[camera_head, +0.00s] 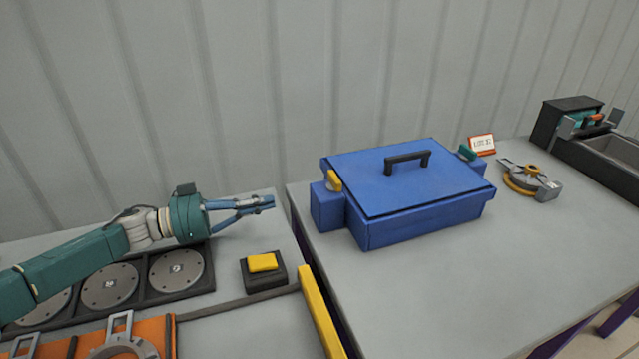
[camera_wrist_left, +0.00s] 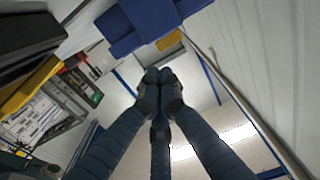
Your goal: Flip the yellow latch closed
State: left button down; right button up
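The yellow latch (camera_head: 334,181) stands up, slightly tilted, on a blue block at the left side of the blue box (camera_head: 380,222). The box's lid is down and carries a dark handle (camera_head: 407,162). My left gripper (camera_head: 270,202) is to the left of the latch, apart from it and empty, pointing towards the box. In the left wrist view its fingertips (camera_wrist_left: 158,84) are together. There a yellow piece (camera_wrist_left: 169,40), likely the latch, shows beyond them beside a blue shape (camera_wrist_left: 145,25). My right gripper is not in view.
A teal latch (camera_head: 467,153) is on the box's right side, near a small sign (camera_head: 482,144). A yellow button (camera_head: 263,262) on a dark base is below my left gripper. The table front is clear.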

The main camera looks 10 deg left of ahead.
pick_arm(q)
jog(key=p, duration=0.3)
send_near(336, 187)
jog(key=x, duration=0.6)
jog(key=shift+w, duration=0.25)
jog(key=shift+w+d+f, duration=0.1)
jog(key=shift+w+d, duration=0.05)
jog(key=shift+d, duration=0.2)
